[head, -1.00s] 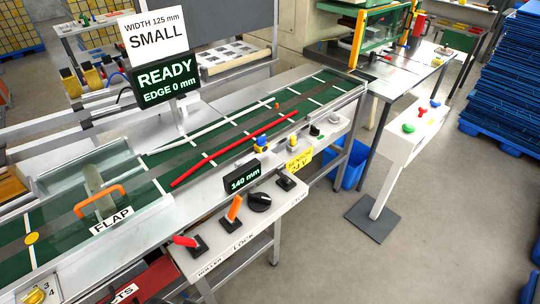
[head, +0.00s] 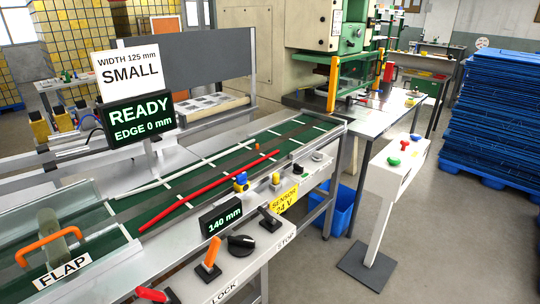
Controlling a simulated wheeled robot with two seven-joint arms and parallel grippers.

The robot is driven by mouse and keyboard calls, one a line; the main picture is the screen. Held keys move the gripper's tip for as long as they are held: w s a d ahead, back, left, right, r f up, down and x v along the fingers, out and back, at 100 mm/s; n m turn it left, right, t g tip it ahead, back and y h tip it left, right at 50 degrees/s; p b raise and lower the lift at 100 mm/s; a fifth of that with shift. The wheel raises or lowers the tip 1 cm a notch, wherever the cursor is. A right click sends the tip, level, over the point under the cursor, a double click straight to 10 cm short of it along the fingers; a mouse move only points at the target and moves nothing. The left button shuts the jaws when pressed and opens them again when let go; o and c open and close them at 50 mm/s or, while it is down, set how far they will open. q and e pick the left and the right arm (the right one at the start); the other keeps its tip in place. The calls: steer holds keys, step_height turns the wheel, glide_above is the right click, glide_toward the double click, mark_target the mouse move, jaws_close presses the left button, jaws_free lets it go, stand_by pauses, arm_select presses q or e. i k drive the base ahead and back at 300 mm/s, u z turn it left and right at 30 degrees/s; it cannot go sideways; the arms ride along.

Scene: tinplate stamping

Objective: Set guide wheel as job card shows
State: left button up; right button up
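The job card (head: 130,72) reads "WIDTH 125 mm SMALL" and stands behind the conveyor at upper left. The guide wheel seems to be the black round knob (head: 241,243) on the front panel, beside the small display (head: 221,217) that reads "140 mm". A red guide bar (head: 209,192) lies slantwise along the green belt (head: 190,172). A second screen (head: 138,118) under the card reads "READY EDGE 0 mm". The orange lock lever (head: 208,252) stands left of the knob, tilted. Neither of my grippers is in view.
The flap with its orange handle (head: 50,247) is at left, and a red lever (head: 151,294) at the bottom edge. A yellow "SENSOR 24 V" label (head: 285,201) hangs on the panel front. A white button stand (head: 395,170) is at right. Grey floor between is clear.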

mark_target(242, 245)
steer(key=k, duration=1.2)
steer(key=z, duration=0.65)
steer(key=i, duration=1.8)
steer(key=u, duration=0.75)
